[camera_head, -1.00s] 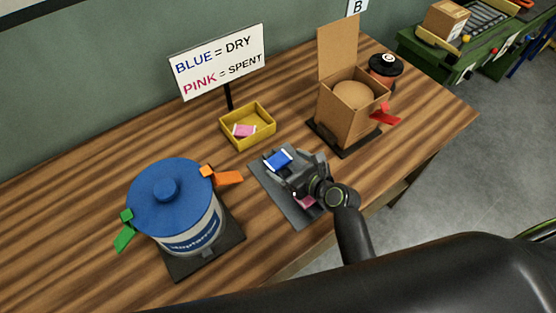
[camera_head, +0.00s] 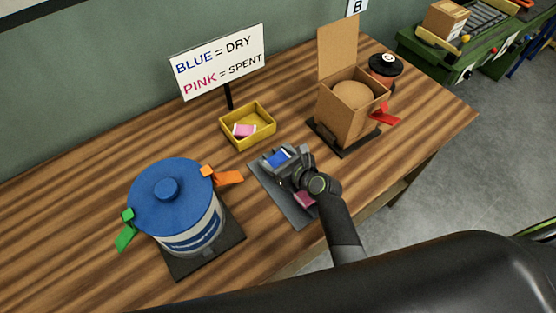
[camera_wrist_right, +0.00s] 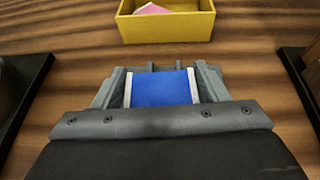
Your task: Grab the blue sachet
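The blue sachet (camera_head: 278,159) has pale edges and lies at the far end of a dark grey mat (camera_head: 289,207). My right gripper (camera_head: 285,154) is low over the mat, its fingers spread on either side of the sachet. In the right wrist view the blue sachet (camera_wrist_right: 161,88) sits between the two grey fingers, very close to both; I cannot tell whether they touch it. Its near end is hidden by the gripper body. A pink sachet (camera_head: 305,200) lies on the mat, partly covered by my right gripper. My left gripper is not in view.
A yellow bin (camera_head: 262,134) holding a pink sachet (camera_head: 244,130) stands behind the mat. A blue-lidded tub (camera_head: 180,205) is to the left, an open cardboard box (camera_head: 345,119) to the right. A sign (camera_head: 217,62) reads BLUE = DRY, PINK = SPENT.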

